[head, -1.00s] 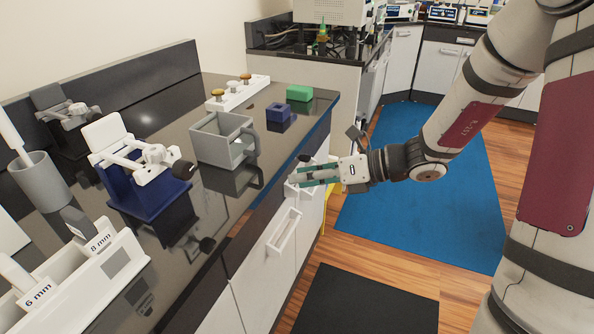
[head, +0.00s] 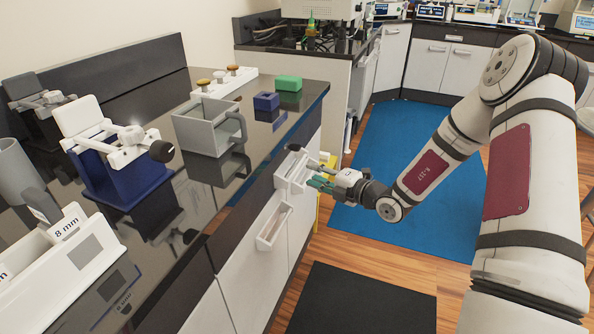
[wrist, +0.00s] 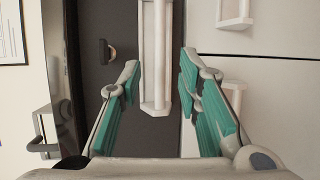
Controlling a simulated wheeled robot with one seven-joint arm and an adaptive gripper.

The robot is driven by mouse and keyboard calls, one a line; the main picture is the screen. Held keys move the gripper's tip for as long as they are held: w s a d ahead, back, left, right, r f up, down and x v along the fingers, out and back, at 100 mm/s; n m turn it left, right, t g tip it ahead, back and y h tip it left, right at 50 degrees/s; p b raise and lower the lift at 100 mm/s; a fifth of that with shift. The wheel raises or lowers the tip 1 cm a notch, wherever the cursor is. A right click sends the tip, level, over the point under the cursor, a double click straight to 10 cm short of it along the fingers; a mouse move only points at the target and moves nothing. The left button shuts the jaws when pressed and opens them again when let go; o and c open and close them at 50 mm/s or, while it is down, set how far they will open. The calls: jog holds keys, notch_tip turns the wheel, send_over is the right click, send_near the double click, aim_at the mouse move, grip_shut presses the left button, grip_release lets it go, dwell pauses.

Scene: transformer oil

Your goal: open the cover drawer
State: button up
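My gripper (head: 320,183) is in front of the white cabinet fronts below the dark counter, close to a white bar handle (head: 291,172). In the wrist view my gripper (wrist: 160,95) is open, with green pads on both fingers. A white bar handle (wrist: 155,55) stands in the gap between them, its lower end in front of a dark panel. The fingers look clear of it on both sides. A second white handle (head: 273,228) is on the front to the left and nearer. No label shows which front is the cover drawer.
The counter (head: 190,235) holds a grey open box (head: 208,130), a blue block (head: 266,101), a green block (head: 289,83) and a blue-based clamp stand (head: 120,175). A blue mat (head: 400,215) and a dark mat (head: 365,300) lie on the floor, with free room there.

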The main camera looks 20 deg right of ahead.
aim_at(297, 166)
jog(key=b+x, duration=0.1)
jog(key=x, duration=0.7)
jog(key=shift+s, duration=0.1)
grip_shut()
